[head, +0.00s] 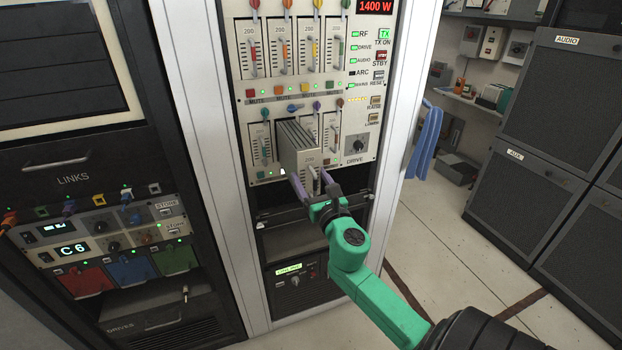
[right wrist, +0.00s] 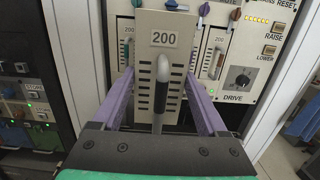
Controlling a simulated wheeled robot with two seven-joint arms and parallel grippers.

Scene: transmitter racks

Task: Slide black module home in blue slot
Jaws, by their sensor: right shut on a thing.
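The module with the black handle grip (right wrist: 165,95) has a pale front plate marked 200. In the head view its grey ribbed body (head: 297,138) juts out of the lower row of the rack panel, beneath a blue knob (head: 294,108). How deep its rear end sits is hidden. My right gripper (head: 312,184) is at the module's front; its purple fingers (right wrist: 161,98) are shut on it, one on each side of the plate. The blue slot's opening is hidden behind the module. My left gripper is not in view.
Neighbouring modules stand flush on either side, the left one (head: 260,145) with a teal grip. An upper row of modules (head: 290,50) with coloured knobs is above. A drive dial (head: 356,144) is at right. A links rack (head: 90,230) stands left; open floor (head: 450,235) lies right.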

